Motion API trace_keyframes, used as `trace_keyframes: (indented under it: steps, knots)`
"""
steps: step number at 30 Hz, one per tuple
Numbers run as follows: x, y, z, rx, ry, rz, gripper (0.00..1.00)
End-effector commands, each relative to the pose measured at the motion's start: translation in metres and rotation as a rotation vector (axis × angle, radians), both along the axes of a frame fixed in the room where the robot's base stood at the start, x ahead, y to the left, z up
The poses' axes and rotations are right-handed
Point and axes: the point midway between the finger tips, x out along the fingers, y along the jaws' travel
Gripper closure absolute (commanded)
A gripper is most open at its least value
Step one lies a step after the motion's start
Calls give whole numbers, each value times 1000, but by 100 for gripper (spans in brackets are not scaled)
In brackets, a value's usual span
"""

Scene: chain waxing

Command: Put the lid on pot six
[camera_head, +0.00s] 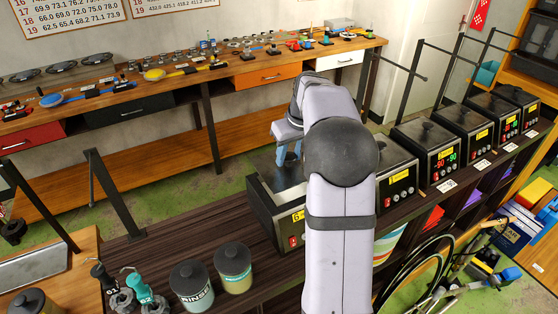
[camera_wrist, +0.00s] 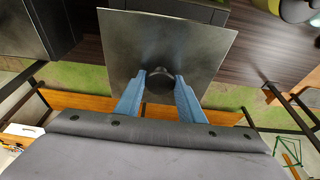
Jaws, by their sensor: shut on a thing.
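Pot six (camera_head: 287,232) is a dark box with a "6" label on the bench, partly hidden behind my arm in the head view. My gripper (camera_wrist: 160,78) is shut on the round black knob (camera_wrist: 159,84) of a square grey metal lid (camera_wrist: 120,40). In the head view my gripper (camera_head: 288,154) is over the back part of pot six. In the wrist view the lid appears raised, with green floor showing beside it. It hides most of what is below; a dark edge shows past its far side. I cannot tell the gap between lid and pot.
Another pot (camera_head: 397,180) stands just right of pot six, with several lidded pots (camera_head: 428,140) farther along. Two jars (camera_head: 233,268) stand at the front left of the bench. A black metal post (camera_head: 115,195) rises at left. A long tool bench (camera_head: 180,88) runs along the wall.

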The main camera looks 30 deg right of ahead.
Motion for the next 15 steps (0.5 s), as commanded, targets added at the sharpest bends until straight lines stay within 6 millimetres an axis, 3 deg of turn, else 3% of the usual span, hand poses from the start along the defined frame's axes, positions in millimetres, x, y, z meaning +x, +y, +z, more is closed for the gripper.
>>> trace_keyframes:
  steps: [15]
  knots:
    - [0, 0, -14, 0, -1, 0, 92]
